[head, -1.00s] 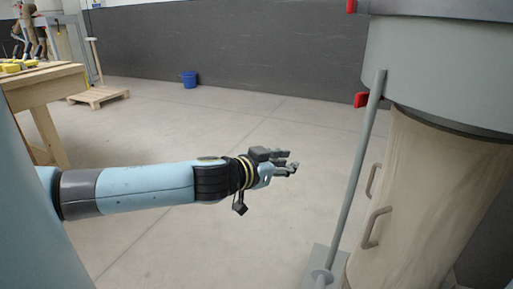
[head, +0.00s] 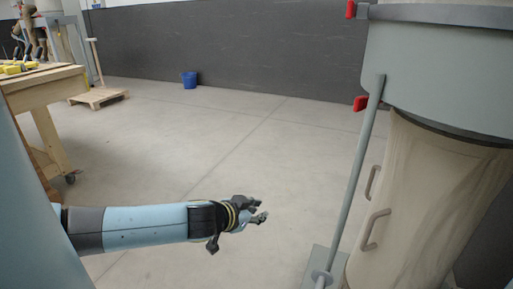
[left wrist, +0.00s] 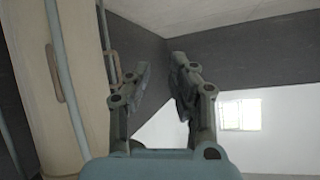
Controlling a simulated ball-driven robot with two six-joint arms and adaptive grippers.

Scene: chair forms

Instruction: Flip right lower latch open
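A large grey drum-shaped machine (head: 430,75) stands at the right in the head view. A lower red latch (head: 361,103) and an upper red latch (head: 351,9) stick out at its left edge. I cannot tell whether either is open or shut. My left gripper (head: 262,215) is open and empty over the floor, left of the machine, lower than the red latches in the picture and apart from them. In the left wrist view the fingers (left wrist: 160,68) are spread with nothing between them. No red latch shows there. My right gripper is not in view.
A slanted grey post (head: 355,185) runs down the machine's left side. A beige lower container (head: 425,205) has handles (head: 375,229). A wooden workbench (head: 45,88) stands left, with a blue bucket (head: 189,80) by the wall. The middle floor is clear.

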